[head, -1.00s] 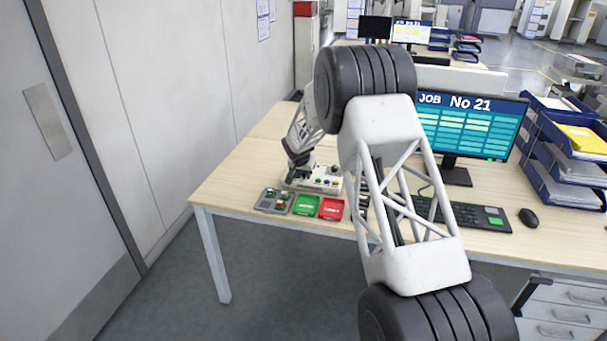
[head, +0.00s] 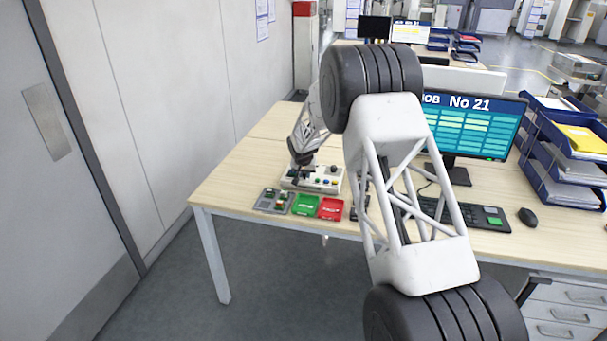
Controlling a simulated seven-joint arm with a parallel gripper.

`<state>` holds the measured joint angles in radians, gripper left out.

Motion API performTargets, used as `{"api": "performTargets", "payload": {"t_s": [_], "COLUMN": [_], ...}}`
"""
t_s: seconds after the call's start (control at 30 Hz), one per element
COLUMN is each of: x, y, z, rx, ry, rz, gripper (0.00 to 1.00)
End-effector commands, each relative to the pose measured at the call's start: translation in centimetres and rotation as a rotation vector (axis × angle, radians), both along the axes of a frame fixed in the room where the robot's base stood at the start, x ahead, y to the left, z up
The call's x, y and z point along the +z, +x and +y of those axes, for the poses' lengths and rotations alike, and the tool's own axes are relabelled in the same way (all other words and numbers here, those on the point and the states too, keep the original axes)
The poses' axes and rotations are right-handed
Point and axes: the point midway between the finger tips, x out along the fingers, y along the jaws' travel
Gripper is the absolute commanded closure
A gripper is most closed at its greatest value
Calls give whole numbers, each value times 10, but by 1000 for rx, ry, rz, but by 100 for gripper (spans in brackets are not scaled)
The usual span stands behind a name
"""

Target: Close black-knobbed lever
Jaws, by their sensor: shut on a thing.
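A small light-coloured control panel (head: 326,187) with coloured buttons lies on the desk in the head view. My gripper (head: 301,180) points down over the panel's left part. It is shut on what appears to be the black-knobbed lever, but the fingers and dark parts there blend together and hide the grip. A small dark round knob (head: 334,169) shows at the panel's right rear. I cannot tell the lever's angle at this size.
In front of the panel are a grey sorting tray (head: 264,206) with small parts, a green tray (head: 306,205) and a red tray (head: 331,208). To the right are a keyboard (head: 470,215), mouse (head: 527,217), monitor (head: 470,125) and blue paper trays (head: 545,165).

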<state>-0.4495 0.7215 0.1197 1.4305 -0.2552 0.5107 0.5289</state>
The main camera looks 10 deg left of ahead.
Motion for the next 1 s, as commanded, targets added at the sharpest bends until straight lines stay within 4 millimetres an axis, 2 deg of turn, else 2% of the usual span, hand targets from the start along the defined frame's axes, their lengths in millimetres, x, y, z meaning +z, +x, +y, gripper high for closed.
{"api": "performTargets", "payload": {"t_s": [1.0], "x": [0], "y": [20], "z": [-21], "rx": [574], "ry": [2], "rz": [-2], "gripper": [100]}}
